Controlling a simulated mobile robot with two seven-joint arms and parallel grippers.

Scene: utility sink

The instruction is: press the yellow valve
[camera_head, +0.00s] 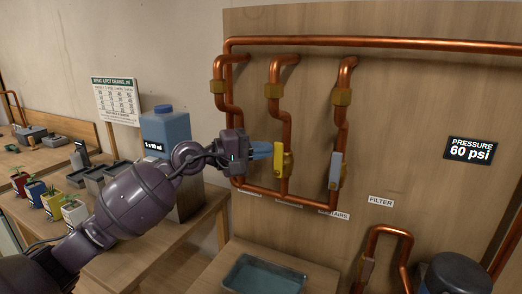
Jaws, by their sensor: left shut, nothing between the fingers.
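The yellow valve (279,160) has an upright yellow handle on the middle copper pipe of the wooden panel. My left gripper (268,150) comes in from the left. Its blue fingers are shut with nothing between them, and their tips are right at the left side of the yellow handle. I cannot tell whether they touch it. The gripper's dark body hides part of the left pipe. A grey-blue valve handle (335,171) hangs upright on the right pipe. My right gripper is not in view.
A blue-lidded container (166,128) stands behind my left arm. Potted plants (53,204) and dark trays (94,180) are on the left bench. A basin of water (264,277) is below the pipes. A pressure sign (470,151) reads 60 psi.

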